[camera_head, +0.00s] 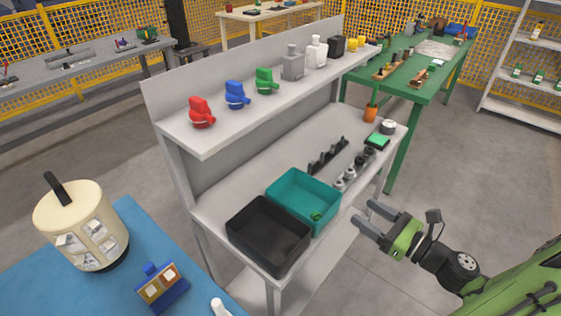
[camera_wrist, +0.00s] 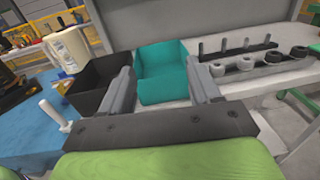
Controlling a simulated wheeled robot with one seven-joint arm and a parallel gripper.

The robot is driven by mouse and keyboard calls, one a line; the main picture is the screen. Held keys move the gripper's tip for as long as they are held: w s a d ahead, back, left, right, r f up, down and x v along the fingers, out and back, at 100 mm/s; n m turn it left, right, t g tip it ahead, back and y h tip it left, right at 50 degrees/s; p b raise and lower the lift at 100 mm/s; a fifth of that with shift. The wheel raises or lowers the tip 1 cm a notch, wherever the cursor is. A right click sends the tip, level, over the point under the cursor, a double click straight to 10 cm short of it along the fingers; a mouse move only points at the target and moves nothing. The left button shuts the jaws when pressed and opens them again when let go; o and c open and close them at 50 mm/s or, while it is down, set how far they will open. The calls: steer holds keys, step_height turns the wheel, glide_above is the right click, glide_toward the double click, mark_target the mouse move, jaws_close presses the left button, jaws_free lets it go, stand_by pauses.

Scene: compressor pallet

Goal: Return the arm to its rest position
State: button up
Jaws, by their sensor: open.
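My gripper (camera_head: 368,226) is in the head view at the lower right, in front of the grey bench and apart from it. Its two fingers are spread with nothing between them. In the wrist view the fingers of my gripper (camera_wrist: 165,90) point toward the bench, with the teal bin (camera_wrist: 162,68) seen beyond the gap and partly behind the fingers. The black bin (camera_wrist: 92,85) shows beyond the left finger.
The grey bench (camera_head: 240,180) carries the teal bin (camera_head: 303,198) and black bin (camera_head: 268,234). Red, blue and green parts stand on its shelf (camera_head: 217,135). A blue table (camera_head: 120,275) is at lower left. A green table (camera_head: 420,75) is behind. Floor right of the bench is clear.

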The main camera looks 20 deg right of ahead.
steer(key=shift+a, duration=0.1)
steer(key=s+a+r+n+g+h+p, duration=0.1)
steer(key=a+r+n+g+p, duration=0.1)
steer(key=a+n+g, duration=0.55)
steer(key=s+a+r+n+g+h+p, duration=0.1)
steer(key=a+r+n+g+p, duration=0.15)
steer(key=a+n+g, duration=0.45)
steer(key=s+a+r+n+t+h+p, duration=0.1)
steer(key=s+r+n+t+h+p, duration=0.1)
steer(key=s+r+n, duration=0.4)
steer(key=s+a+r+n+t+h+p, duration=0.2)
steer(key=s+r+n+h, duration=0.2)
steer(key=s+r+n, duration=0.2)
step_height(320, 180, up, 2)
steer(key=n, duration=0.4)
steer(key=shift+a+r+p, duration=0.2)
steer(key=shift+a+p, duration=0.05)
steer(key=shift+p, duration=0.05)
